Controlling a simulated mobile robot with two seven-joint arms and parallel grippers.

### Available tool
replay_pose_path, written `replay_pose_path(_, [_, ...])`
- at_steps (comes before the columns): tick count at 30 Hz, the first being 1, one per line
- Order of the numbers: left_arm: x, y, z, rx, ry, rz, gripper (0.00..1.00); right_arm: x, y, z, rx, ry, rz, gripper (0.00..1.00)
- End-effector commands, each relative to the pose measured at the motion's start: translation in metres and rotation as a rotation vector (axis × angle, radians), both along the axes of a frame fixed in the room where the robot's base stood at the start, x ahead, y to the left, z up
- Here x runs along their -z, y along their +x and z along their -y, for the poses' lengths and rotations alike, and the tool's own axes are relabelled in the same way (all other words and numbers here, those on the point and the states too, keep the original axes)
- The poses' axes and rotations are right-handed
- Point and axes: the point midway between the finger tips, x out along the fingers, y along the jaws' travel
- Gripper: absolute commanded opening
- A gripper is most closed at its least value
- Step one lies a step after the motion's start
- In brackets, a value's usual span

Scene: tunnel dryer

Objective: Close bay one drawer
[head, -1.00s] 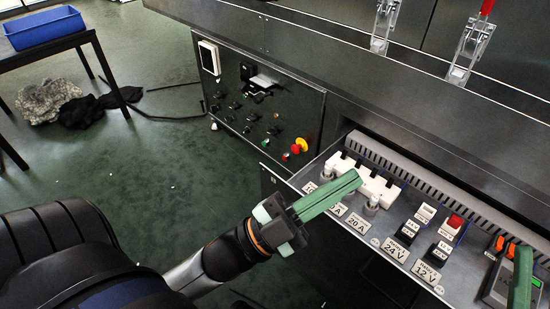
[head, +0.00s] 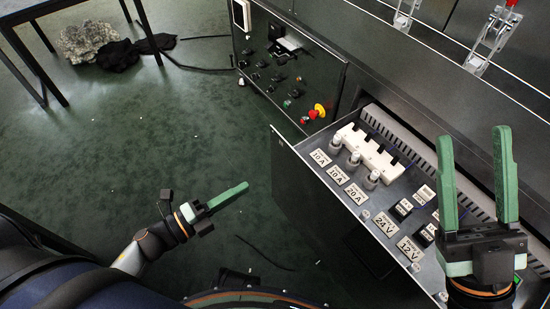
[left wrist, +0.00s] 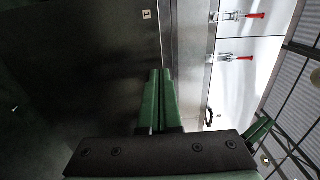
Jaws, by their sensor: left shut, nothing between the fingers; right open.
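The drawer (head: 325,182) stands pulled out of the dark machine in the head view. It holds a white fuse block (head: 368,150), several small fuse holders, switches and labels such as 20 A and 24 V. My left gripper (head: 240,189) is shut and empty, left of the drawer front and apart from it. Its shut green fingers also show in the left wrist view (left wrist: 160,90), before a dark surface I cannot identify for sure. My right gripper (head: 478,150) is open and empty, pointing up in the picture over the drawer's right part, which it partly hides.
A control panel (head: 285,65) with knobs and a red emergency button (head: 317,111) is left of the drawer. Toggle clamps (head: 492,38) sit on the machine above.

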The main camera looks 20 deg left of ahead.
Motion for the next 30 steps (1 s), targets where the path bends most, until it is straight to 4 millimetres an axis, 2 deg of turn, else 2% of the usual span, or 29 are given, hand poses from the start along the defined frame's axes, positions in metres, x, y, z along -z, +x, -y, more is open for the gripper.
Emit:
replay_pose_path(5, [0.002, 0.01, 0.007, 0.001, 0.006, 0.002, 0.0, 0.003, 0.0, 0.0, 0.0, 0.0, 0.001, 0.56])
replay_pose_path(21, [0.002, 0.095, 0.068, 0.001, 0.005, 0.003, 0.0, 0.021, 0.001, -0.002, 0.01, -0.015, -0.002, 0.56])
replay_pose_path(30, [0.001, 0.113, 0.081, 0.0, 0.006, -0.001, 0.0, 0.024, 0.001, -0.003, 0.01, -0.017, -0.003, 0.56])
